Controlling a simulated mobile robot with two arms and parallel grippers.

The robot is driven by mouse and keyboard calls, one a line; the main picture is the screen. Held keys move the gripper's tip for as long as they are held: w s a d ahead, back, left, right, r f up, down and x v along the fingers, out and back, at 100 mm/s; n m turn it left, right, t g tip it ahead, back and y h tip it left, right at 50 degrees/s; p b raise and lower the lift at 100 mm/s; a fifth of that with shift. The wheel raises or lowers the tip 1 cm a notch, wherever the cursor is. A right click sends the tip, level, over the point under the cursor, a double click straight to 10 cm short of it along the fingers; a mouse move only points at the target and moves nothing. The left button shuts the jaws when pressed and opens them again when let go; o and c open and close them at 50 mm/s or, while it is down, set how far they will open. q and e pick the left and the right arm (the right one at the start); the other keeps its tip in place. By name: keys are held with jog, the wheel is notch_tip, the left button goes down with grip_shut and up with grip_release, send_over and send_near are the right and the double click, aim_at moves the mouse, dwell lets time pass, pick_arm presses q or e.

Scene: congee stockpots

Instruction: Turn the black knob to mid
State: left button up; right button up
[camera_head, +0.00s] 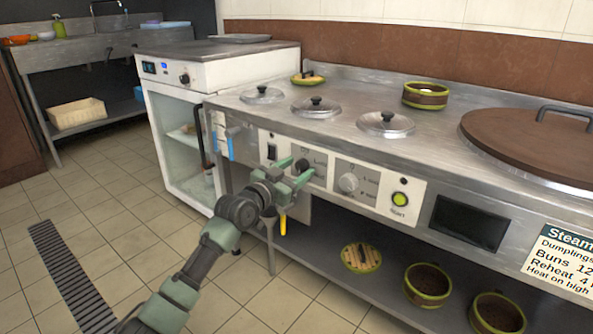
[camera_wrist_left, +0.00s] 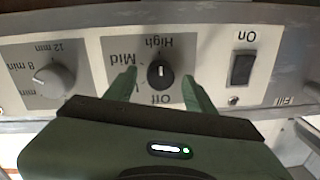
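The black knob (camera_head: 303,165) is on the front panel of the steel counter, left of a grey timer knob (camera_head: 348,183). In the left wrist view the black knob (camera_wrist_left: 160,75) has a short white mark standing vertical in the picture. Upside-down labels Off, Mid and High surround it, with another partly hidden by a finger. I cannot tell which end of the mark points. My left gripper (camera_head: 296,171) is at the panel, open, with one finger on each side of the knob and gaps visible (camera_wrist_left: 160,82). My right gripper is not in view.
A black On switch (camera_wrist_left: 243,68) is beside the knob panel. A lit green start button (camera_head: 400,199) and a dark screen (camera_head: 469,222) are further right. Lidded pots (camera_head: 316,107) are set in the counter top. Steamer baskets (camera_head: 428,284) stand on the lower shelf.

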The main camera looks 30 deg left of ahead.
pick_arm(q)
grip_shut()
